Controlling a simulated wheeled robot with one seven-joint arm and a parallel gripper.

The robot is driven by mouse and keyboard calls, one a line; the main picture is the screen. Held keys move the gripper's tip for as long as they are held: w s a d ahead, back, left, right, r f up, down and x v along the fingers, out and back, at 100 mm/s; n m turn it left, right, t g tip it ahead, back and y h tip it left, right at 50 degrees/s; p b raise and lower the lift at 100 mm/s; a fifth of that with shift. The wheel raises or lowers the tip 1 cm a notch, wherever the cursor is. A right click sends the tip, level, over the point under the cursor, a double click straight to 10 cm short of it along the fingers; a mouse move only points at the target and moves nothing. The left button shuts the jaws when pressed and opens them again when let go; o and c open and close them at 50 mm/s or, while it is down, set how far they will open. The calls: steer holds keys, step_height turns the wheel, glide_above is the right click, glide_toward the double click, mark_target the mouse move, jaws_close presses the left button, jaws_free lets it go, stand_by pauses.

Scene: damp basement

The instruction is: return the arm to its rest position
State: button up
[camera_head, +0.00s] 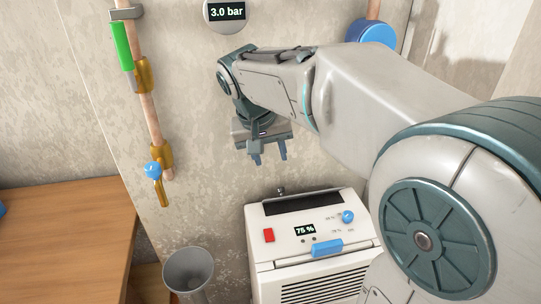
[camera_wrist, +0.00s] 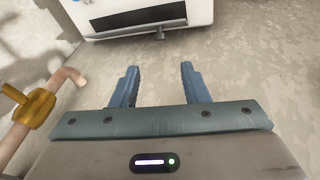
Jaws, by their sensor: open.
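My gripper (camera_head: 269,158) hangs from my bent arm in front of the stained wall, above the white dehumidifier-like unit. Its two blue fingers point down, stand apart and hold nothing. In the wrist view, my gripper (camera_wrist: 160,85) also shows open, with only bare wall surface between its fingers.
The white unit (camera_head: 315,247) has a 75 % display, a red switch, a blue knob and a blue handle. A copper pipe (camera_head: 147,100) with a green sleeve and brass valves runs down the wall at left. A gauge (camera_head: 227,12) reads 3.0 bar.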

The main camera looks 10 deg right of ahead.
steer(key=s+d+n+y+p, duration=0.1)
steer(key=s+d+y+p, duration=0.1)
steer(key=s+p, duration=0.8)
steer(key=s+d, duration=0.1)
steer(key=s, duration=0.5)
steer(key=shift+d+y+p, duration=0.2)
steer(key=shift+y+p, duration=0.15)
steer(key=shift+y, duration=0.05)
steer(key=shift+s+r, duration=0.1)
steer(key=shift+r, duration=0.05)
steer(key=shift+c, duration=0.5)
